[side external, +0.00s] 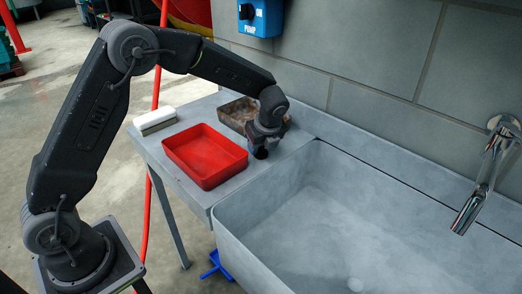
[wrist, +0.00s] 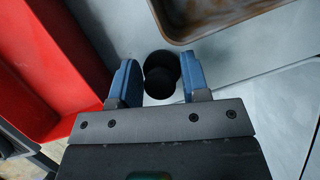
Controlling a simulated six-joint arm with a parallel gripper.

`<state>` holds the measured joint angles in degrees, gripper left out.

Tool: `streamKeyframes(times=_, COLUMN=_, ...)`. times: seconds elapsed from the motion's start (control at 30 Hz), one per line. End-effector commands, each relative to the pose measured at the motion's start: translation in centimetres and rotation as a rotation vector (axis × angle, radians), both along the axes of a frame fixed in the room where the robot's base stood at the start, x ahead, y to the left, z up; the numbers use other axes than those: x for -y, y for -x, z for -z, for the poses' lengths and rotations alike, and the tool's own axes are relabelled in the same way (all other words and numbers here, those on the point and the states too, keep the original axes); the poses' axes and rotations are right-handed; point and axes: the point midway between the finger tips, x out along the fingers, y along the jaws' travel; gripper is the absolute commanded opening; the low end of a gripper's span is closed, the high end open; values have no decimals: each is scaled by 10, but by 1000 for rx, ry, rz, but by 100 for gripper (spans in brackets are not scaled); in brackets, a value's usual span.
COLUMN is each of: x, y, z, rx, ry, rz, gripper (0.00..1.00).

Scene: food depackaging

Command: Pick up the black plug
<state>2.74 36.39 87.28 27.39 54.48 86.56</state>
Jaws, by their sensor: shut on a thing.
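The black plug (wrist: 161,76) is a dark round piece held between the two blue fingertips of my gripper (wrist: 154,82) in the wrist view. My gripper is shut on it. Part of a dark round shape shows beyond the fingertips, and I cannot tell whether it is all the plug or partly its shadow. In the side view my gripper (side external: 262,150) points down over the grey counter between the red tray and the sink, with the plug only a small dark spot (side external: 261,153) at its tip. I cannot tell whether the plug touches the counter.
A red tray (side external: 169,148) stands left of my gripper, and a brown stained tray (side external: 228,106) lies just behind it. A white block (side external: 154,119) sits at the counter's left. The grey sink (side external: 236,240) is at the right, empty where visible, with a metal tap (side external: 476,195) over it.

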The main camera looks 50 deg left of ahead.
Motion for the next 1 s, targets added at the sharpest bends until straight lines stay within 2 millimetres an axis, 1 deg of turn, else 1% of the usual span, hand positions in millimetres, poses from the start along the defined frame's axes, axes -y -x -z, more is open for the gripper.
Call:
streamKeyframes(times=0.27, x=0, y=0, z=-1, rx=1, ry=0, rz=0, gripper=15)
streamKeyframes(times=0.43, x=0, y=4, z=-11, rx=2, ry=2, rz=0, gripper=15)
streamKeyframes(times=0.57, x=0, y=3, z=-28, rx=3, ry=1, rz=-1, gripper=15)
streamKeyframes(times=0.8, x=0, y=3, z=-71, rx=5, ry=1, rz=-1, gripper=15)
streamKeyframes(times=0.83, x=0, y=5, z=-75, rx=3, ry=1, rz=-1, gripper=15)
streamKeyframes(times=1.0, x=0, y=38, z=-71, rx=-2, ry=1, rz=1, gripper=15)
